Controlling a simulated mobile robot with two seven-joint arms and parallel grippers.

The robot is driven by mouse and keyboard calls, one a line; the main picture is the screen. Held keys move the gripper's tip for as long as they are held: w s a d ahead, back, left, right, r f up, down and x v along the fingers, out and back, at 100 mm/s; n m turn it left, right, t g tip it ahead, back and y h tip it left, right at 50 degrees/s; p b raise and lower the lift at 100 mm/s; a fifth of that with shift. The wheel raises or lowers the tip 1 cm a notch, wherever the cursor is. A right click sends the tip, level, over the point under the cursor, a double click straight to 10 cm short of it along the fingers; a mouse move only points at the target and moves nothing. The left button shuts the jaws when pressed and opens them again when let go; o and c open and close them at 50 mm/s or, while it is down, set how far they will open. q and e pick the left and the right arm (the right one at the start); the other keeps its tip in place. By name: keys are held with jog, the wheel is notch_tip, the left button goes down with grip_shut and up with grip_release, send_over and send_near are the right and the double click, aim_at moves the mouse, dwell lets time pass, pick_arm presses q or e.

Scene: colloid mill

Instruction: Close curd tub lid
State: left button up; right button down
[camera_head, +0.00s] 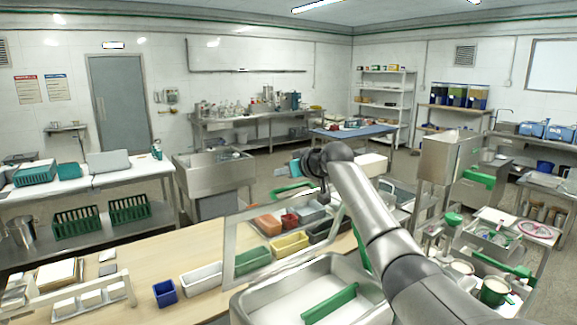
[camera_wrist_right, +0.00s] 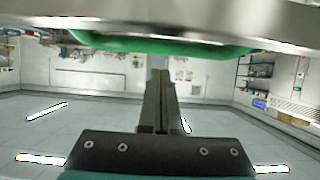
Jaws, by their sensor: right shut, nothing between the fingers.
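The curd tub is a steel basin (camera_head: 238,301) at the bottom middle of the head view, with white contents and a green bar (camera_head: 330,304) in it. What looks like its lid, a raised frame (camera_head: 227,248) with a see-through middle, stands tilted up behind the tub, partly hidden by my right arm. My right gripper (camera_head: 314,168) is above the far side of this frame, its fingers hard to make out. In the right wrist view its fingers (camera_wrist_right: 158,100) are together and empty. A steel edge and a green handle (camera_wrist_right: 160,45) cross above them. My left gripper is out of view.
Coloured bins, including a yellow one (camera_head: 290,244) and a white one (camera_head: 202,277), stand on the wooden table (camera_head: 190,308) behind and left of the tub. A small blue bin (camera_head: 166,293) is farther left. A cluttered steel bench (camera_head: 520,285) is on the right.

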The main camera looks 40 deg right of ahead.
aim_at(291, 186)
jog(key=shift+s+a+f+p, duration=0.15)
jog(key=shift+s+f, duration=0.25)
jog(key=shift+s, duration=0.45)
jog(key=shift+s+f+p, duration=0.25)
jog(key=shift+s+f, duration=0.15)
jog(key=shift+s, duration=0.45)
